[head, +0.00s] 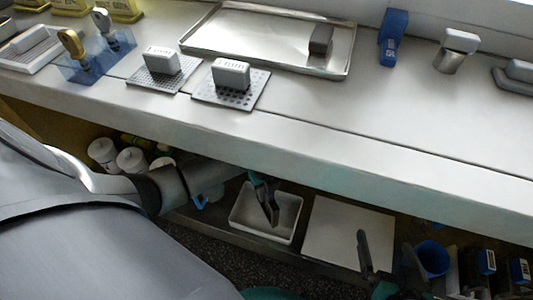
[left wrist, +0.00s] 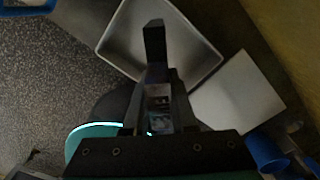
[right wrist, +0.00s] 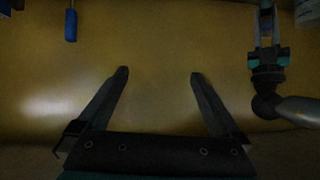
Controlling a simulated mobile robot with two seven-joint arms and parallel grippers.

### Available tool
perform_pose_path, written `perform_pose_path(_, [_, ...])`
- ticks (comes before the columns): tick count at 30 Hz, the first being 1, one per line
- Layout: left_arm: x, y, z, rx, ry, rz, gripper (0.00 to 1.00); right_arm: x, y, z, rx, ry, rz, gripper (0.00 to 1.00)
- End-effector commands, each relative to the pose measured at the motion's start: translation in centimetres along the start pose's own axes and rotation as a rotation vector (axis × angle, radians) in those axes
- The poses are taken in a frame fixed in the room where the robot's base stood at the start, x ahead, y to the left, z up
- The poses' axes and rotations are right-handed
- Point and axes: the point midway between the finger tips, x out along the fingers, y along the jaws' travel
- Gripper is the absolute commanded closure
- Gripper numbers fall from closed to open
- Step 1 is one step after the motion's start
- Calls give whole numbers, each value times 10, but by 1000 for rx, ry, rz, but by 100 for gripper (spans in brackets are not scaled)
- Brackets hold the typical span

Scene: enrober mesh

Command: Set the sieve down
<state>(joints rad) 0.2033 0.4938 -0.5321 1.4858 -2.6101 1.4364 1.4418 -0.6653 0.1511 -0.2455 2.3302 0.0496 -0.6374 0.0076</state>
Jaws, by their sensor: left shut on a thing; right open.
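Two perforated plates with grey block handles, which look like sieves, lie flat on the counter in the head view, one at the left (head: 146,81) and one right of it (head: 204,95). My left gripper (head: 269,217) is low, below the counter edge, over a white bin.
The white bin (head: 239,224) and a pale square board (head: 325,245) sit on the lower shelf, beside a blue cup (head: 432,258). A shallow metal tray (head: 240,45) stands on the counter with a dark block (head: 320,40). The counter's front strip is clear.

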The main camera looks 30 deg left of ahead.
Motion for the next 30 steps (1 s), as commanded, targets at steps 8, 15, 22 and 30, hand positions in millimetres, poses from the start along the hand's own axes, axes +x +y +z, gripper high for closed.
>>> perform_pose_path(8, [20,0,0,-1,0,-1,100,4,-18,-7,27,186,-48,0])
perform_pose_path(15, [27,0,0,-1,-1,-1,100,1,-26,-14,46,284,-70,0])
perform_pose_path(22, [27,0,0,-1,-1,-1,100,0,-27,-16,47,294,-71,0])
perform_pose_path(30, [30,0,0,0,0,0,68,-1,-29,-17,53,320,-76,0])
